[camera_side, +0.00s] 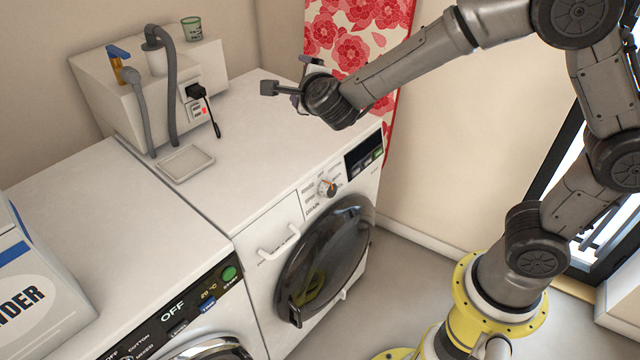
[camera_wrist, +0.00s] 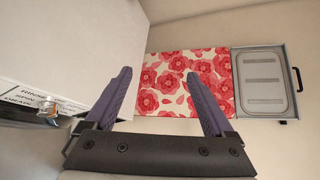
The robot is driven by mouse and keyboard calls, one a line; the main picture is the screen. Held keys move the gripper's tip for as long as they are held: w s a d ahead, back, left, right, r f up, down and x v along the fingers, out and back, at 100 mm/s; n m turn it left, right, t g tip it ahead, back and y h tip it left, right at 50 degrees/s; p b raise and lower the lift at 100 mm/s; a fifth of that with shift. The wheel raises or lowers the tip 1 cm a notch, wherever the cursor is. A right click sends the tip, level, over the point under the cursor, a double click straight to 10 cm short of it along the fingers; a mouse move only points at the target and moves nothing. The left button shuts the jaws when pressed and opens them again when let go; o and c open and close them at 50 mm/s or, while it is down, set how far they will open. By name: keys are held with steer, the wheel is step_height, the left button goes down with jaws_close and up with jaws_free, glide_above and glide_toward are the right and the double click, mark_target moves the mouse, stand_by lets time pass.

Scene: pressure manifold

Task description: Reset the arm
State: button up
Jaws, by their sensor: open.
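My gripper (camera_side: 287,80) hangs in the air above the top of the right-hand washing machine (camera_side: 262,180) in the side view. In the wrist view my gripper (camera_wrist: 158,105) has its two dark purple fingers spread wide, with nothing between them. The fingers touch nothing that I can see. The wrist view shows the white machine body at the left, with part of its control dial (camera_wrist: 48,110).
A small tray (camera_side: 186,163) lies on the machine top. A red flowered cloth (camera_side: 345,40) hangs behind. A detergent box (camera_side: 40,290) stands at left.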

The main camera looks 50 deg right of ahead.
steer(key=s+r+n+t+y, duration=0.35)
steer(key=r+n, duration=0.25)
steer(key=r, duration=0.5)
steer(key=s+a+r+n+y, duration=0.3)
steer(key=s+n+y, duration=0.2)
steer(key=s+n, duration=0.5)
steer(key=s+d+f+n+g, duration=0.2)
steer(key=s+f+n+g, duration=0.8)
steer(key=s+f, duration=0.5)
steer(key=s+n, duration=0.2)
steer(key=s, duration=0.2)
steer(key=shift+f, duration=0.4)
steer(key=shift+h, duration=0.25)
